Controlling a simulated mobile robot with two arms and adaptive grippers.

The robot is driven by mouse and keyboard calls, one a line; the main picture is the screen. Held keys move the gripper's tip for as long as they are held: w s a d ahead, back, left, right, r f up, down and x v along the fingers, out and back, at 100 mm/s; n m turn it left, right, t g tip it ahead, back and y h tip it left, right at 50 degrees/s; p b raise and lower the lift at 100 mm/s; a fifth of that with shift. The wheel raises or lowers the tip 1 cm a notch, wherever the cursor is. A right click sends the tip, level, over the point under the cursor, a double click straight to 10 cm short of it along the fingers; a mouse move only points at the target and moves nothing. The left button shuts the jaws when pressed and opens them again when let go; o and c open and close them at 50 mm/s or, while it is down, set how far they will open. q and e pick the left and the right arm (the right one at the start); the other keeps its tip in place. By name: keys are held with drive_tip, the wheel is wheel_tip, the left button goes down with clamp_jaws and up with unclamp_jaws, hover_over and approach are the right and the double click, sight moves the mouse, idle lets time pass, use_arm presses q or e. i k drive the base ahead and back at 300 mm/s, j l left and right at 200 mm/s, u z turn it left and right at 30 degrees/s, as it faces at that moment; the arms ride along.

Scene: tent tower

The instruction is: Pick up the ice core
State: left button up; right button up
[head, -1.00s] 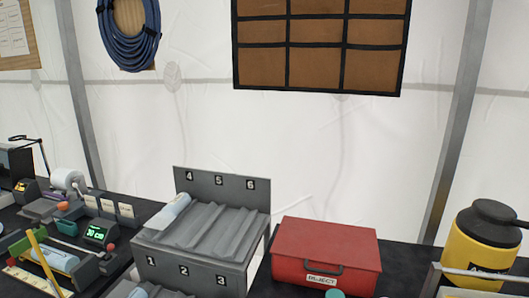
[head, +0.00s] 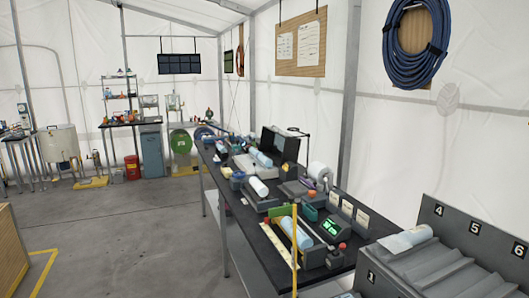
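Several pale cylinders that look like ice cores are in the head view. A light blue one (head: 297,233) lies in a measuring tray with a green-lit display (head: 331,227) on the long bench. A whitish one (head: 258,187) lies on a dark device farther back, and another light blue one (head: 262,158) lies beyond it. A pale wrapped one (head: 405,240) lies in the grey rack (head: 455,275) at lower right, below the number 4. I cannot tell which one is meant. Neither of my grippers is in view.
The long dark bench (head: 268,243) runs away along the tent wall, crowded with devices. A yellow upright ruler (head: 294,250) stands at its near edge. The grey floor (head: 130,225) left of the bench is open. A wooden crate (head: 10,250) stands at the left edge.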

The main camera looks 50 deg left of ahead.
sight(222, 148)
drive_tip(key=u, duration=2)
drive_tip(key=z, duration=2.5)
drive_tip(key=u, duration=2.5)
drive_tip(key=i+j+u, duration=0.35)
drive_tip(key=i, duration=0.3)
drive_tip(key=i+u, duration=0.4)
drive_tip(key=i, duration=0.2)
